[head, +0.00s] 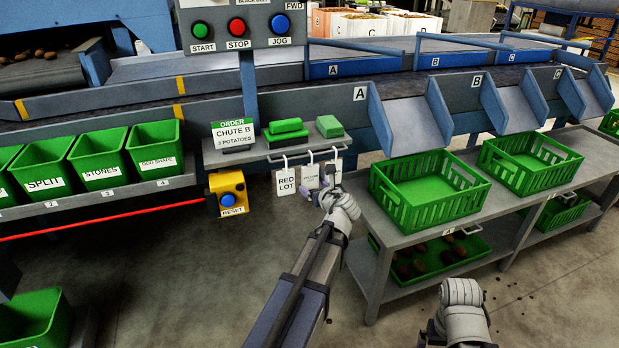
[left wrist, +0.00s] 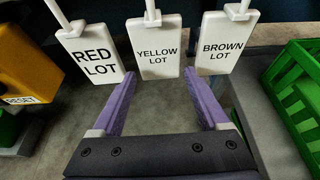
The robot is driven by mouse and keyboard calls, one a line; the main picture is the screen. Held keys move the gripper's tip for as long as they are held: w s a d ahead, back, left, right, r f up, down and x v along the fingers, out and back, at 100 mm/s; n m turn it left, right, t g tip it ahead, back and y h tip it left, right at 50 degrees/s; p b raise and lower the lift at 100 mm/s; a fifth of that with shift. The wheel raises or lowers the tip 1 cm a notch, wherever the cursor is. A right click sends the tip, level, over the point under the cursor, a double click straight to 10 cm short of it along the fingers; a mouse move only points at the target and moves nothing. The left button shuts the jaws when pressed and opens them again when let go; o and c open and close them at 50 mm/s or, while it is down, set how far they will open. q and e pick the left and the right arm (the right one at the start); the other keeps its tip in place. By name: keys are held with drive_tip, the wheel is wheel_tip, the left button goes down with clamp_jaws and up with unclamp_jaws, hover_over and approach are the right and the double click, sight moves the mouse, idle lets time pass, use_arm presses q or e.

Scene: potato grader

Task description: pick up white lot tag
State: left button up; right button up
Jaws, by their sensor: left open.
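Three white lot tags hang in a row from hooks under a grey shelf. The left wrist view shows the RED LOT tag (left wrist: 92,58), the YELLOW LOT tag (left wrist: 157,68) and the BROWN LOT tag (left wrist: 222,62). In the head view the RED LOT tag (head: 285,183) is clear, while the YELLOW LOT tag (head: 310,176) and the BROWN LOT tag (head: 334,168) are partly covered or small. My left gripper (left wrist: 160,78) is open, its purple fingers pointing at the tags, one on each side of the YELLOW LOT tag's lower part. My right wrist shows at the bottom; its fingers do not.
The shelf (head: 262,156) carries green blocks and an order sign (head: 233,134). A yellow reset box (head: 229,192) is left of the tags. A grey table with green crates (head: 420,200) stands close on the right. Green bins (head: 98,161) line the left.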

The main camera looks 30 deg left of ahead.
sight(311, 183)
use_arm(q)
drive_tip(key=x, duration=0.3)
drive_tip(key=b+x, duration=0.1)
drive_tip(key=shift+w+a+r, duration=0.2)
drive_tip(key=shift+a, duration=0.1)
drive_tip(key=c, duration=1)
